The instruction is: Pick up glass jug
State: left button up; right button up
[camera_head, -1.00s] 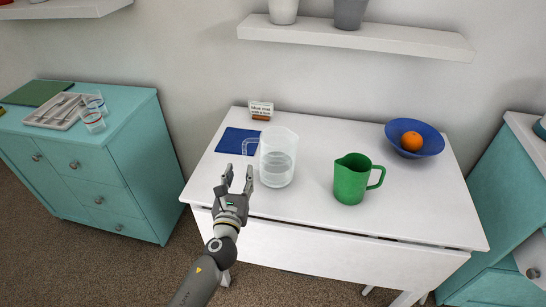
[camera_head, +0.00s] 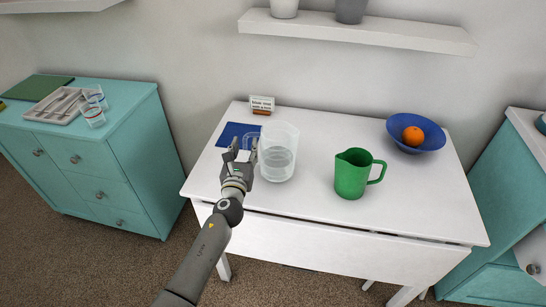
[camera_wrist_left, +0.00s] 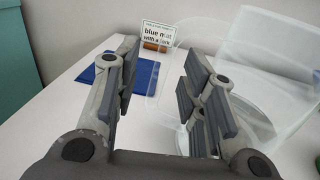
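The clear glass jug (camera_head: 282,158) stands upright on the white table, left of the middle, with its handle toward the left. In the left wrist view the jug (camera_wrist_left: 268,50) fills the right side, partly behind a finger. My left gripper (camera_head: 244,148) is open at the jug's left, on the handle side. In the wrist view the jug's handle (camera_wrist_left: 158,88) appears in the gap between the open fingers (camera_wrist_left: 162,72). I cannot tell whether a finger touches it. My right gripper is not in view.
A green jug (camera_head: 351,176) and a blue bowl (camera_head: 430,140) with an orange (camera_head: 413,136) stand to the right. A shelf (camera_head: 350,33) hangs above; the table's front right is clear.

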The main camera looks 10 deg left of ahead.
pick_arm(q)
grip_shut()
dwell(0.3)
jog(key=shift+w+r, duration=0.1)
jog(key=shift+r, duration=0.2)
